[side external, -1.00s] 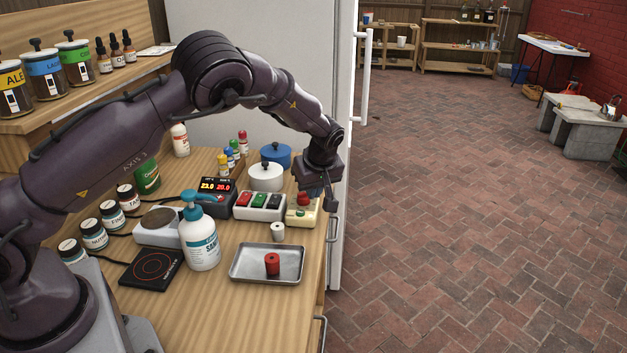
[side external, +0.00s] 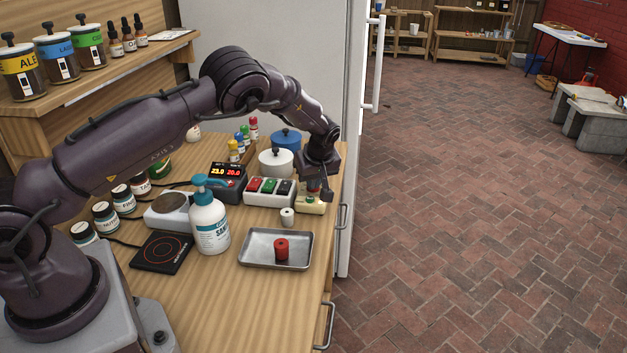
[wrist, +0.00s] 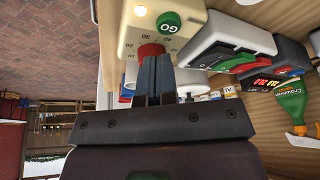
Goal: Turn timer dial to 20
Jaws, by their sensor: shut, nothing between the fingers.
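The timer (wrist: 190,14) is a cream box with a red dial (wrist: 151,49), a green GO button (wrist: 168,22) and a lit yellow lamp. Numbers ring the dial, some too small to read surely. In the side view the timer (side external: 309,207) sits at the table's right edge, and my gripper hides much of its top. My gripper (wrist: 152,62) is shut with nothing between its fingers. Its fingertips are at the dial and cover part of it; whether they touch it I cannot tell. The dial's pointer is not clear.
A switch box (side external: 257,199) with red, green and black switches stands left of the timer. A white pot (side external: 276,163) is behind. A small white cylinder (side external: 287,217) and a metal tray (side external: 252,258) holding a red cylinder are in front. Open floor lies right.

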